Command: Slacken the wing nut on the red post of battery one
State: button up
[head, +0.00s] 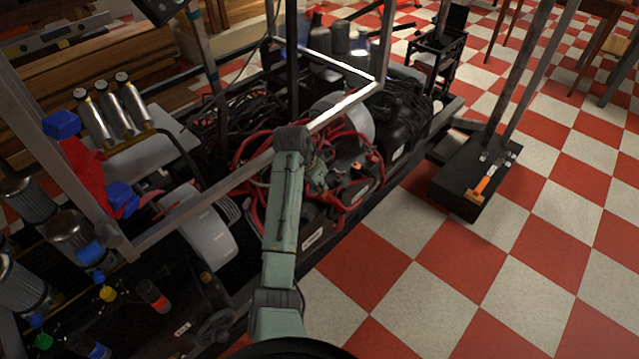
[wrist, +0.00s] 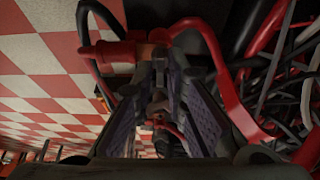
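In the wrist view my gripper (wrist: 161,80) shows two dark fingers with purplish pads. They stand apart, with a gap between them. A small grey metal part (wrist: 160,101), perhaps the wing nut or post, shows in that gap; whether the pads touch it is unclear. A red cable end (wrist: 118,53) lies just beyond the left fingertip. In the head view dark batteries with white labels sit among red cables, one at the front (head: 312,240) and one farther back (head: 359,190). I cannot tell which is battery one. My arm hides most of the gripper there.
Thick red cables (wrist: 222,85) and black cables loop close to the right finger. A bare metal frame bar (head: 345,104) crosses above the batteries. A black block with an orange-handled tool (head: 484,187) stands right of the rig. Open checkered floor lies at the right.

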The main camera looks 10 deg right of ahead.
grip_shut()
